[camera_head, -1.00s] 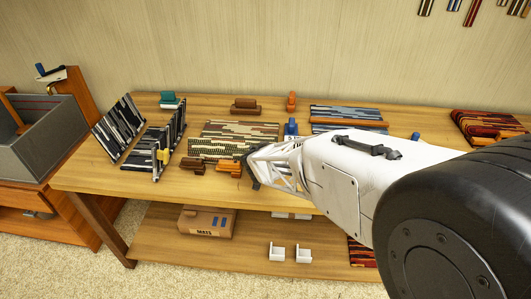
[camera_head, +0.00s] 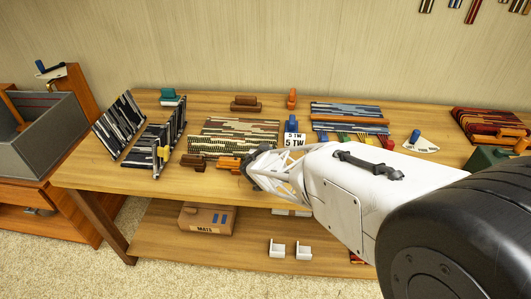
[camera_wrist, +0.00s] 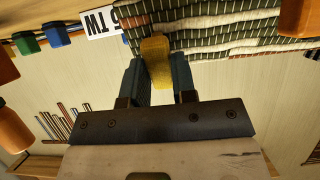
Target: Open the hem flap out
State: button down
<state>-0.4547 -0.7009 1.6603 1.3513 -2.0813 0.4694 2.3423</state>
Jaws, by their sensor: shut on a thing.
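A striped woven mat (camera_head: 235,127) in tan, green and dark brown lies on the table, left of my gripper. In the wrist view a dark ribbed striped cloth (camera_wrist: 215,30) fills the top, with a yellow tab (camera_wrist: 155,48) at its edge. My gripper (camera_wrist: 157,82) has its two fingers on either side of this tab and is shut on it. In the head view my gripper (camera_head: 250,166) is at the mat's front right, beside an orange block (camera_head: 229,163). The tab and the mat's right front corner are hidden there by my gripper.
A brown block (camera_head: 193,161) is at the mat's front left. A black-and-white mat stands upright (camera_head: 157,140) at left.

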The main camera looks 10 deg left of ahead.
jog(key=shift+f, duration=0.1)
jog(key=c, duration=0.9)
grip_release()
jog(key=shift+s, duration=0.15)
jog(key=shift+v, duration=3.8)
